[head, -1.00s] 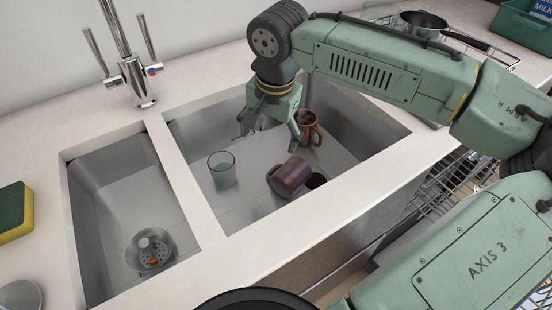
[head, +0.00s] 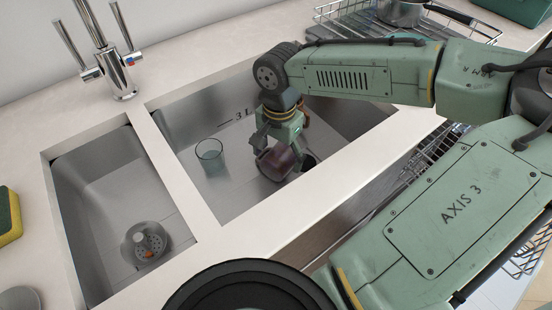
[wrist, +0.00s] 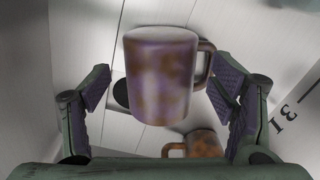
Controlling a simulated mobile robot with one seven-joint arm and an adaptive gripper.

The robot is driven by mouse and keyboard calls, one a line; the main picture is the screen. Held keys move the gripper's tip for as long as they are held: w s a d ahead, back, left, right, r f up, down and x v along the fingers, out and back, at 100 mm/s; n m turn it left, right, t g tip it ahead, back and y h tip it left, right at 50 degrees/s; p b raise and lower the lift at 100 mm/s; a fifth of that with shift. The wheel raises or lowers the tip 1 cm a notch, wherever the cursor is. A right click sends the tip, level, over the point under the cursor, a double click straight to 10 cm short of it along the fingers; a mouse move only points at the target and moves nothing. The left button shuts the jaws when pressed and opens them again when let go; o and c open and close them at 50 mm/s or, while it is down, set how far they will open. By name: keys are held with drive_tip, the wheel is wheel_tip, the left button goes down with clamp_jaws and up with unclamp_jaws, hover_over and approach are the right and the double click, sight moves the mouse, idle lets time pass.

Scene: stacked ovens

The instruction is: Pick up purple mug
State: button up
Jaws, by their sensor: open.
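The purple mug (head: 277,162) lies in the larger sink basin, partly covered by my gripper in the head view. In the wrist view the purple mug (wrist: 163,78) shows brown patches, with its handle on the right side. My gripper (head: 280,142) is down in the basin, just above the mug. In the wrist view my gripper (wrist: 162,92) is open, its fingers spread on either side of the mug, the right one close to the handle. I cannot tell whether a finger touches it.
A brown mug (wrist: 196,145) is near my gripper. A clear glass (head: 210,156) stands to the left in the same basin (head: 238,195). The faucet (head: 116,72) rises behind. The basin walls surround my gripper. A smaller basin (head: 88,185) with a strainer (head: 145,240) is at left.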

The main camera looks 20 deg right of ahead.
drive_tip(key=shift+f, duration=0.5)
drive_tip(key=c, duration=1.6)
